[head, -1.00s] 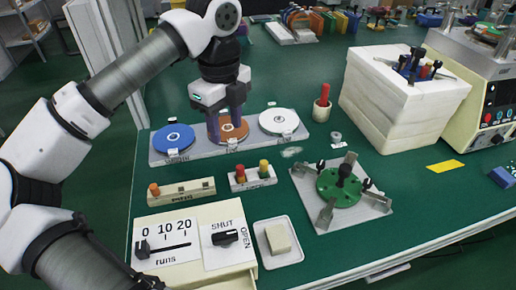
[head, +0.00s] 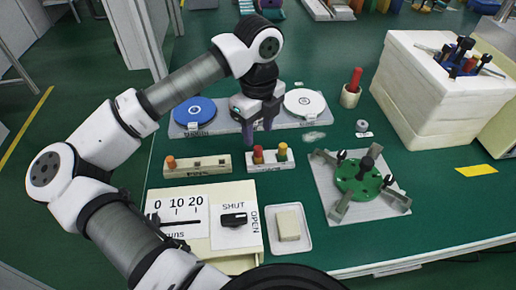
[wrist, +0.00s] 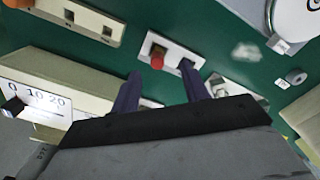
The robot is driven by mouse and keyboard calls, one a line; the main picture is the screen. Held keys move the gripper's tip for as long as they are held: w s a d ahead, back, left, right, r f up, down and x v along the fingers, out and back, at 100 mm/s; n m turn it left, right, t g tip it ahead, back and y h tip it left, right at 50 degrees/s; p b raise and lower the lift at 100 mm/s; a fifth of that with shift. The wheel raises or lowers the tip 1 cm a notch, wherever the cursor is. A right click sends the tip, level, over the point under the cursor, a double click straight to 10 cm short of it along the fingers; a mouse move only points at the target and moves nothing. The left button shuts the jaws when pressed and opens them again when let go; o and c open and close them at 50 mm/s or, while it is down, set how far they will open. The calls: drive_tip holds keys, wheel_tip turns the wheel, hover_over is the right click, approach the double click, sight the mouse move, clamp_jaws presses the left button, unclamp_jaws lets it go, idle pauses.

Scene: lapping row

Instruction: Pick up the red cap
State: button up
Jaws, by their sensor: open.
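The red cap (head: 258,153) stands at the left end of a small white rack (head: 270,165), with a yellow cap (head: 282,149) to its right. In the wrist view the red cap (wrist: 157,60) shows just beyond and between my fingertips. My gripper (head: 258,131) points down with its fingers apart, just above and behind the red cap in the head view. Nothing is between the fingers.
A block with an orange peg (head: 170,162) lies left of the rack. Behind stand a blue disc (head: 194,111) and a white disc (head: 304,102). A green fixture on a plate (head: 330,205) is to the right; a tray with a pale block (head: 288,224) is in front.

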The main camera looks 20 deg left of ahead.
sight(258, 148)
drive_tip(key=f, duration=0.3)
drive_tip(key=shift+s+d+f+p, duration=0.1)
drive_tip(key=shift+s+f+p, duration=0.25)
drive_tip(key=shift+s, duration=0.05)
drive_tip(key=shift+f, duration=0.45)
clamp_jaws()
